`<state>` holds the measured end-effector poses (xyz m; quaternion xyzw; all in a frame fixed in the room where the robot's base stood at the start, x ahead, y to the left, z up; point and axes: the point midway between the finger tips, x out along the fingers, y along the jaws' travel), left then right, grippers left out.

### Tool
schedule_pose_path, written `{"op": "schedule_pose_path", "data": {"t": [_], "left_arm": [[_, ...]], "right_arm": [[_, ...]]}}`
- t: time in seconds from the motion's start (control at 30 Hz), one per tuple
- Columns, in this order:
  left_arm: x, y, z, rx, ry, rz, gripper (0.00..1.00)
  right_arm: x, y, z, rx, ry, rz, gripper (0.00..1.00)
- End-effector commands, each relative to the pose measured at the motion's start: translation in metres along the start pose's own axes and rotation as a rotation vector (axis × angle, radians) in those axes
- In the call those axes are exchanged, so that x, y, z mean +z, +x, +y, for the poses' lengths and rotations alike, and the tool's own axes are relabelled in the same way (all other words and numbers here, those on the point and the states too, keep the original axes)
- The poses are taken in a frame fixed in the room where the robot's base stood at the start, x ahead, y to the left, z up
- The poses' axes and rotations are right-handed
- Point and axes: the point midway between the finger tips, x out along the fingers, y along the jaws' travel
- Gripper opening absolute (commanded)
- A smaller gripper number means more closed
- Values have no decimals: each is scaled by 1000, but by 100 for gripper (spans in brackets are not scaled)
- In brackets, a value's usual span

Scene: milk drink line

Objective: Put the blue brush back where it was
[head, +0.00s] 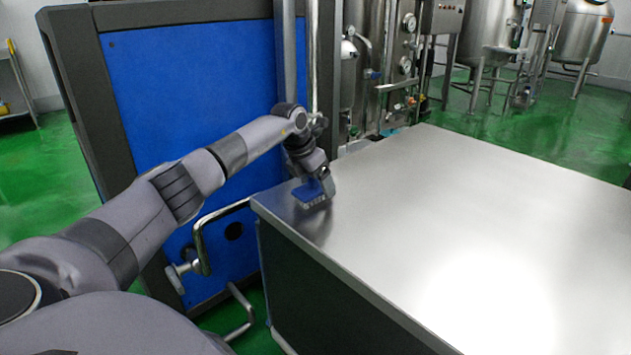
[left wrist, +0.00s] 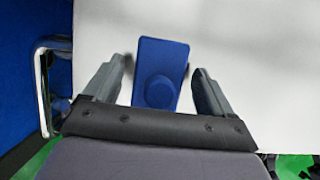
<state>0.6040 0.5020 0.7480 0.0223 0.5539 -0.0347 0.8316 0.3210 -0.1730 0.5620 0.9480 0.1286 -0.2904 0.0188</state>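The blue brush (head: 307,191) is at the near left corner of the metal table (head: 430,200), with its pale bristles facing down. It looks to be on the tabletop, though a small gap beneath it cannot be ruled out. In the left wrist view the brush (left wrist: 162,65) shows as a blue block with a round knob, between the two fingers. My left gripper (head: 319,185) points down at the brush. In the left wrist view its fingers (left wrist: 160,88) are spread, with a gap on each side of the brush. My right gripper is not in view.
The metal tabletop is otherwise bare, with wide free room to the right. A blue panel (head: 190,85) in a dark frame stands left of the table, with a bent metal handle (head: 201,235) near the table corner. Steel tanks (head: 490,35) stand behind on the green floor.

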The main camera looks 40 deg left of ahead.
Motion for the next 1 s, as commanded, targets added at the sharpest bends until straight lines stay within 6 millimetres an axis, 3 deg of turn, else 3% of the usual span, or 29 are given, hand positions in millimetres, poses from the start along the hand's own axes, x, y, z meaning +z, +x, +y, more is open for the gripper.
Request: {"op": "schedule_pose_path", "data": {"t": [0.23, 0.37, 0.8, 1.0], "left_arm": [[1, -1, 0, 0, 0, 0, 84], [1, -11, 1, 1, 0, -1, 84], [2, -97, 0, 1, 1, -3, 84], [1, -118, 0, 0, 1, 0, 84]], "right_arm": [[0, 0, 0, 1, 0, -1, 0], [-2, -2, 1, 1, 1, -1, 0], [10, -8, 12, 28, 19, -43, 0], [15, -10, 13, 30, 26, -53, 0]]}}
